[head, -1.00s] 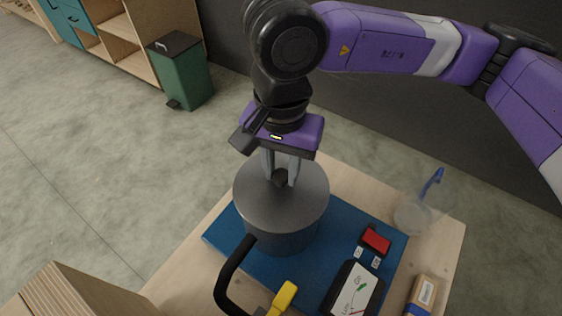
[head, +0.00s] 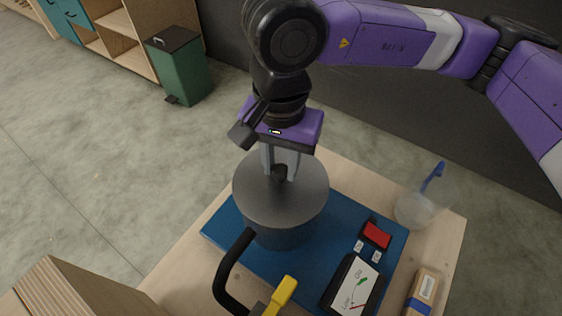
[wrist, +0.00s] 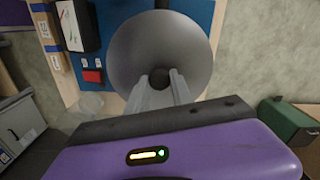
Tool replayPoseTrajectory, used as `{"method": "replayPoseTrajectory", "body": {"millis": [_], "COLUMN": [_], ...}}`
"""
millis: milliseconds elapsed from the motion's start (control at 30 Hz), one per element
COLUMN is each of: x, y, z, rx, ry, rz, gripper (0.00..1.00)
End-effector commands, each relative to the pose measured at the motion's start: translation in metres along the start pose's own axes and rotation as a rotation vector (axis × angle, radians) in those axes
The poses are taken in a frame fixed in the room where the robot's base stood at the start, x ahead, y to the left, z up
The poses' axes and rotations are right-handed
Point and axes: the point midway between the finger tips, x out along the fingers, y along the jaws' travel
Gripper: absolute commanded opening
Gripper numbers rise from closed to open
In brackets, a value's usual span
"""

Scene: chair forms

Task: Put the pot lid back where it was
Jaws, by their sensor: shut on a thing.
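The pot lid (head: 260,200) is a dark grey disc with a black knob (wrist: 178,77). My gripper (head: 281,175) is shut on this knob from above. The lid is level over the pot (head: 280,238), whose dark side wall shows below it. The lid looks wider than the visible wall, and I cannot tell whether it touches the pot's rim. The pot stands on a blue board (head: 222,230). In the wrist view the lid (wrist: 150,50) hides the pot's top.
A black curved handle (head: 226,275) and a yellow part (head: 285,292) are at the front. A red switch (head: 376,235), a meter (head: 355,285), a clear container with a blue item (head: 413,210) and a wooden block (head: 424,290) are at the right. A green bin (head: 182,72) stands on the floor.

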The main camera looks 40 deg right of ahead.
Motion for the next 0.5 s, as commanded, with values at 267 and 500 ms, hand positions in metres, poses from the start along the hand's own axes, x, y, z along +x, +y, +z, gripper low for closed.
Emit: {"method": "replayPoseTrajectory", "body": {"millis": [267, 500], "x": [0.0042, 0.0048], "y": [-0.0002, -0.0002], "z": [0.0, 0.0001], "rx": [0.0, 0.0], "ry": [0.0, 0.0], "rz": [-0.001, -0.001], "gripper": [0.0, 0.45]}}
